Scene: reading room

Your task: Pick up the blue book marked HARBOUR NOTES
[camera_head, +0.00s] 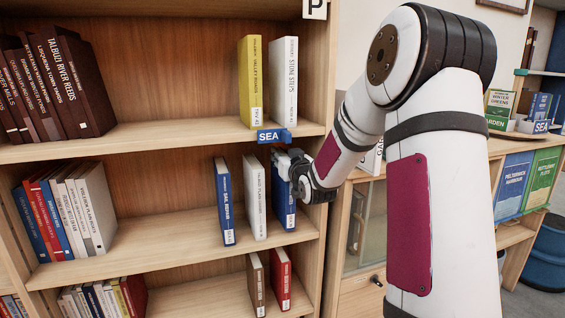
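A blue book (284,203) stands upright on the middle shelf, at the right end of a short row. My gripper (297,168) is at its upper right part and covers some of it. Its title cannot be read, so I cannot tell whether it is HARBOUR NOTES. The fingers are small and partly hidden by the wrist and the book. I cannot tell whether they are around the book or only beside it. Another blue book (225,203), with a spine that seems to read SAIL REPAIR, stands further left.
A white book (255,200) stands just left of the blue one. A blue SEA label (274,136) hangs on the shelf edge above my gripper. The bookcase's right side panel (322,240) is close to my gripper. The middle shelf (165,245) is free further left.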

